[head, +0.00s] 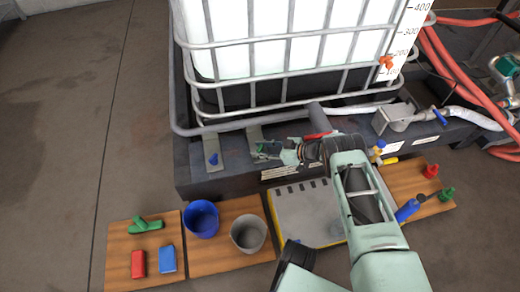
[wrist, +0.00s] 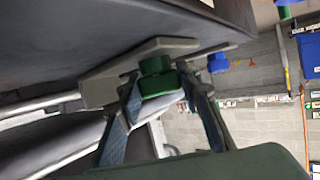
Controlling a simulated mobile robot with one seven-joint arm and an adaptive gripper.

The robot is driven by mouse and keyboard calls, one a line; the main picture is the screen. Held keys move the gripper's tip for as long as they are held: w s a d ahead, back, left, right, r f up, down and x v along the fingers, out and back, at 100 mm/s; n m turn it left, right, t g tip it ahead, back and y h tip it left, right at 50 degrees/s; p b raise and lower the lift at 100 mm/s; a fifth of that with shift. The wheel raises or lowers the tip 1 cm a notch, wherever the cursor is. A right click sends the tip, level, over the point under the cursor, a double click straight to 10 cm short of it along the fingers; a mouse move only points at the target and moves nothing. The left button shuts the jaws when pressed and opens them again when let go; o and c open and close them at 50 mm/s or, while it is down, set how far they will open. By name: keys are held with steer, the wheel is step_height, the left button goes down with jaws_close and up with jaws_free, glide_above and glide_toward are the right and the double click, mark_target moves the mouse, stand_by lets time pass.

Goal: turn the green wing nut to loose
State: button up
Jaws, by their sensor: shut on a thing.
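In the wrist view the green wing nut (wrist: 157,68) sits at a grey metal bracket (wrist: 100,88) on the dark base. My gripper (wrist: 158,80) has one finger on each side of the nut and is shut on it. In the head view my gripper (head: 268,150) reaches the front of the base, below the white tank, and mostly hides the nut there. The exact angle of the nut's wings is hard to read between the fingers.
A blue nut (head: 213,160) on a similar bracket stands to the left of my gripper. Below, boards hold a green T-shaped piece (head: 147,225), red and blue blocks, a blue cup (head: 201,218) and a grey cup (head: 249,233). The tank's cage (head: 290,105) is close above.

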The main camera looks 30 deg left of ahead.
stand_by(0.4)
steer(key=o, duration=1.2)
steer(key=shift+m+t, duration=0.3)
steer(key=shift+t, duration=0.1)
